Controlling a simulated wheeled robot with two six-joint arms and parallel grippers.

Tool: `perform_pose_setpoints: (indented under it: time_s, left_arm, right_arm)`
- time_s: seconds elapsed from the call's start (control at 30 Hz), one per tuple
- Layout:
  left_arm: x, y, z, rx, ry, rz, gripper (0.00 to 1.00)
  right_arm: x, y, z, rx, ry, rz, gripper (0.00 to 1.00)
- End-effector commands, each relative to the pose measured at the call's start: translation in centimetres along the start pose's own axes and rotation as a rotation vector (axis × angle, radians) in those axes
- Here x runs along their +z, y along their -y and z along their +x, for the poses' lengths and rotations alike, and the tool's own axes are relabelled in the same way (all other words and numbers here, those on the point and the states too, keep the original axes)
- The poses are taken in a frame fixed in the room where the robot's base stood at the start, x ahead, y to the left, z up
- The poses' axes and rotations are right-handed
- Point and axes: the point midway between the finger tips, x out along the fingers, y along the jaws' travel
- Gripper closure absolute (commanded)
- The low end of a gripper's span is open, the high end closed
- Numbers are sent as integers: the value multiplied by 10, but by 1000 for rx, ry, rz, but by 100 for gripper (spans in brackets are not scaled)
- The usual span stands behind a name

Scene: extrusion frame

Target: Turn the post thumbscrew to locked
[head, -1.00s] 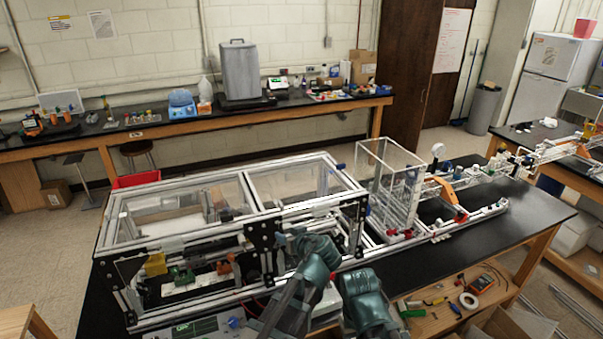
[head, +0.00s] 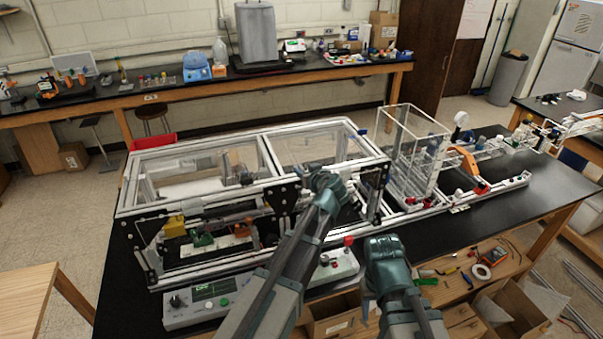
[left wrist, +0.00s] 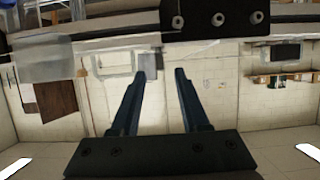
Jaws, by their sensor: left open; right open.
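The aluminium extrusion frame (head: 215,203) with clear panels stands on the black bench. My left gripper (head: 318,175) is over the front beam of the frame, near its middle post with black bracket plates. In the left wrist view my left gripper (left wrist: 160,73) has two dark teal fingers, apart, with nothing between them. A black bolted plate (left wrist: 215,20) of the frame shows beyond the fingers. A small blue knob (head: 362,131) shows at the frame's back right; I cannot tell if it is the post thumbscrew. My right gripper (head: 369,300) hangs low at the bench's front edge, its fingers barely visible.
A control box (head: 205,303) and a box with a red button (head: 338,264) sit in front of the frame. A clear tall box (head: 412,150) stands right of it. Tools lie on a lower wooden shelf (head: 455,290).

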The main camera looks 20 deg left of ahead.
Motion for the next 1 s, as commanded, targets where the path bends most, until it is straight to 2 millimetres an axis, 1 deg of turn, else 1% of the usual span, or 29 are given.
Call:
perform_pose_setpoints:
  time_s: [0.03, 0.1, 0.23, 0.4, 0.7, 0.77, 0.8, 0.93, 0.97, 1.0]
  left_arm:
    - [2, -2, 12, -1, 0, -1, 55]
    - [2, -1, 22, 0, -1, 0, 55]
    - [1, -1, 35, -1, 0, 1, 55]
    - [0, 0, 42, 1, 0, 1, 55]
    - [0, 0, 42, 1, 0, 1, 55]
    - [0, 0, 42, 1, 0, 1, 66]
    - [0, 0, 42, 1, 0, 1, 73]
    - [0, 0, 42, 1, 0, 1, 96]
    - [0, 0, 42, 1, 0, 1, 100]
    - [0, 0, 42, 1, 0, 1, 100]
  right_arm:
    - [0, 1, 7, 0, 0, 0, 50]
    - [-1, 1, 10, 0, -1, 1, 50]
    - [-1, 1, 14, 0, -1, 1, 50]
    - [-1, 2, 16, 0, -1, 2, 50]
    - [-1, 2, 16, 0, -1, 2, 50]
    - [-1, 2, 16, 0, -1, 2, 50]
    - [-1, 2, 16, 0, -1, 2, 50]
    - [-1, 2, 16, 0, -1, 2, 50]
    - [-1, 2, 16, 0, -1, 2, 50]
    - [-1, 2, 16, 0, -1, 2, 50]
